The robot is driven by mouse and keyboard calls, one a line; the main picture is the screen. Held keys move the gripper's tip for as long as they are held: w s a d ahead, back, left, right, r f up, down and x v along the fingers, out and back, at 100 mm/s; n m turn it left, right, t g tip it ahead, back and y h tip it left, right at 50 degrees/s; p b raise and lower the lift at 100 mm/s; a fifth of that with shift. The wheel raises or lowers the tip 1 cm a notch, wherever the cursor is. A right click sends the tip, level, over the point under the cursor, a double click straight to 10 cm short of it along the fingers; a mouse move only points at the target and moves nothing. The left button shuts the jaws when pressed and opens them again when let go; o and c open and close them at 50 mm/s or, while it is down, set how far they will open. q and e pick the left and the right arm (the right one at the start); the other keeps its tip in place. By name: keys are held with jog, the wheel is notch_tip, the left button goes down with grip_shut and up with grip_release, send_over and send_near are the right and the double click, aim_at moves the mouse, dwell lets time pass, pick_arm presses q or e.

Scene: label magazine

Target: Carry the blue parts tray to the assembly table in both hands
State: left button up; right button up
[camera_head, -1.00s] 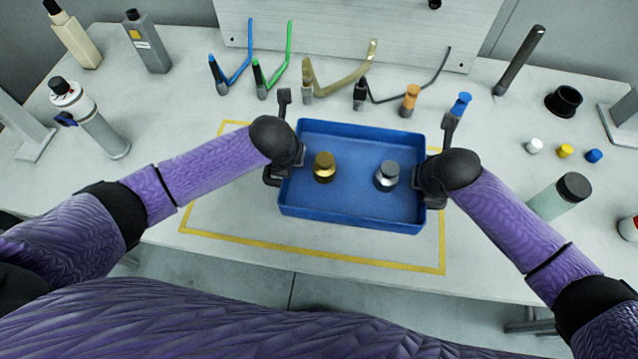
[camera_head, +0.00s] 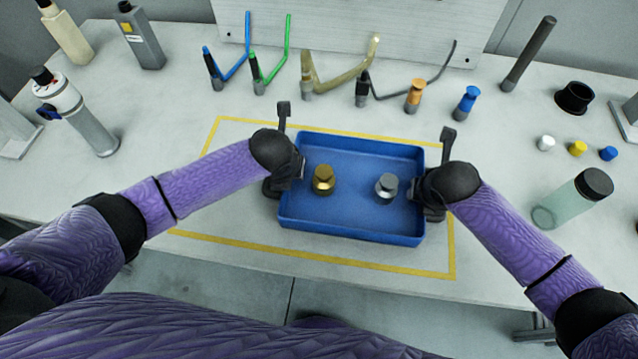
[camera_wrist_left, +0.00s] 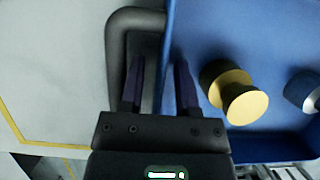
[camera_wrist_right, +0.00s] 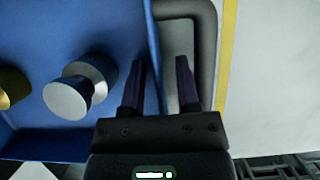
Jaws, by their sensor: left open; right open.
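The blue parts tray (camera_head: 350,232) sits over the yellow-outlined area of the table, level as far as I can tell. Inside are a brass knobbed part (camera_head: 323,180) and a silver knobbed part (camera_head: 387,187), both upright. My left gripper (camera_wrist_left: 159,62) is open at the tray's left side, one finger on each side of the tray wall, beside the dark handle loop (camera_wrist_left: 117,55). My right gripper (camera_wrist_right: 161,62) is open in the same way at the right wall, beside its handle loop (camera_wrist_right: 208,50). Whether the fingers touch the wall is unclear.
The yellow outline (camera_head: 300,257) surrounds the tray. Hooked tubes and a grey panel (camera_head: 350,25) are farther back. The table before the tray is clear.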

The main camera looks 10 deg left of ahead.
pick_arm(q)
jog(key=v, duration=1.1)
jog(key=shift+r, duration=0.3)
jog(key=shift+s+r, duration=0.1)
jog(key=shift+r, duration=0.05)
pick_arm(e)
jog(key=shift+r, duration=0.15)
jog(key=v, duration=1.1)
jog(key=shift+s+r, duration=0.25)
jog(key=shift+r, duration=0.05)
pick_arm(q)
jog(key=shift+s, duration=0.1)
pick_arm(e)
jog(key=shift+f, duration=0.1)
